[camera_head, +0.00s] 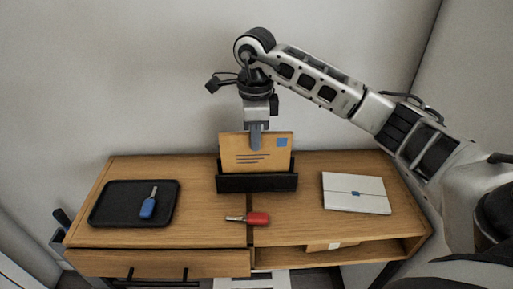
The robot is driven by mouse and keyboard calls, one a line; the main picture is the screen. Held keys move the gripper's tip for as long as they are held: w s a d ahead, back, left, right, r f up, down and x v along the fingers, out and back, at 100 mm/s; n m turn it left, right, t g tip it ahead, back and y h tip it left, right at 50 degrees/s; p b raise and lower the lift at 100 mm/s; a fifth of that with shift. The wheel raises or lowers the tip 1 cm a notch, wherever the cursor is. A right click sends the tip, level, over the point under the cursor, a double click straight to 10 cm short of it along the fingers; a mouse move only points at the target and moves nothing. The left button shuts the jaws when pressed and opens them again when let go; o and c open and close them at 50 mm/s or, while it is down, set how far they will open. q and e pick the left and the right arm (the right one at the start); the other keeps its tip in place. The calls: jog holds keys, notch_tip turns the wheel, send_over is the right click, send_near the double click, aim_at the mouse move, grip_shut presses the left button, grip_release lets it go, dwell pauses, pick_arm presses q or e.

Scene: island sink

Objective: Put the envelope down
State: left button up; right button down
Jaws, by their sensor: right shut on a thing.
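A tan envelope (252,160) with dark lines and a blue stamp stands upright in a black holder (257,183) at the back middle of the wooden desk. The holder's front wall hides the envelope's lower edge. My right gripper (256,148) points straight down and is shut on the envelope's top edge. My left gripper is not in view.
A black tray (107,213) with a blue-handled key (148,206) is at the left. A red-handled key (250,218) lies in front of the holder. A white folder (355,193) lies at the right. An open shelf (285,256) under the desktop holds a tan item.

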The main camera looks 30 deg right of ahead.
aim_at(256, 153)
pick_arm(q)
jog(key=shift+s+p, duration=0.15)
jog(key=shift+p, duration=0.25)
pick_arm(e)
jog(key=f, duration=0.3)
jog(key=d+f, duration=0.1)
jog(key=shift+w+f, duration=0.3)
jog(key=shift+w, duration=0.1)
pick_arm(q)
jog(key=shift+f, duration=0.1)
pick_arm(e)
jog(key=shift+f, duration=0.1)
jog(key=shift+f, duration=0.15)
jog(key=c, duration=1.5)
grip_release()
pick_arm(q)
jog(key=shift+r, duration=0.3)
